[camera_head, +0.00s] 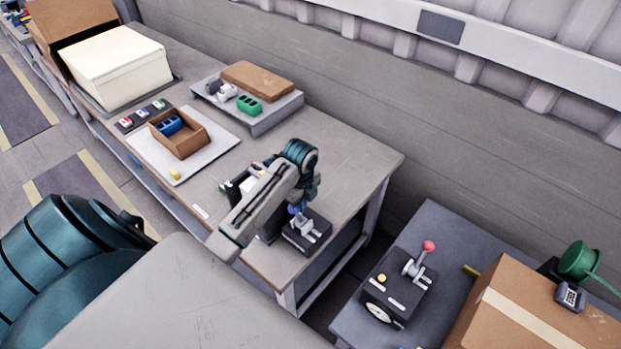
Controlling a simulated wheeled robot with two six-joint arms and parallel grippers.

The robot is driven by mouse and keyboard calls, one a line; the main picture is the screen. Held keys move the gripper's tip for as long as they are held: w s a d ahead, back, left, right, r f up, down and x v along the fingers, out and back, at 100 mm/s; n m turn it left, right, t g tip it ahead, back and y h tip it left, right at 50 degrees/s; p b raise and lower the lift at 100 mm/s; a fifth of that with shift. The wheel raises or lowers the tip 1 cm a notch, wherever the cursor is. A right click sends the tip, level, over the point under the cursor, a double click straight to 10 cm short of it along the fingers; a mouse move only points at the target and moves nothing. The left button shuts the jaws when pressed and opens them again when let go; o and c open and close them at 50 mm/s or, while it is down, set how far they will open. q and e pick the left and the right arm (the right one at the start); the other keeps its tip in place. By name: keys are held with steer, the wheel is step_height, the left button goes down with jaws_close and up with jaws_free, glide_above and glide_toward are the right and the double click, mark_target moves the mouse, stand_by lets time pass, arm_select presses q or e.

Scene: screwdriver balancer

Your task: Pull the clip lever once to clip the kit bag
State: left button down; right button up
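A small dark device (306,237) with metal parts on top stands at the near right corner of the long grey table. A blue knob (294,210) shows just above it; it may be a lever's end. My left gripper (300,203) points down at this knob. It is small and partly hidden by my arm, so I cannot tell whether its fingers touch the knob or are open. A white and black item (249,184) shows partly behind my arm; I cannot tell if it is the kit bag. My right gripper is not in view.
On the right table, a dark box (393,303) carries a red-knobbed lever (428,246), beside a cardboard carton (530,315). Left along the long table are a brown open box (190,146), a grey tray (275,119) and a white box (115,65). A gap separates the tables.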

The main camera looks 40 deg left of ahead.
arm_select(q)
steer(key=shift+s+a, duration=0.15)
steer(key=shift+s, duration=1.1)
steer(key=w+b, duration=0.1)
steer(key=w, duration=0.8)
steer(key=shift+w+d, duration=0.4)
steer(key=shift+s, duration=0.1)
step_height(320, 180, up, 7)
steer(key=p, duration=0.1)
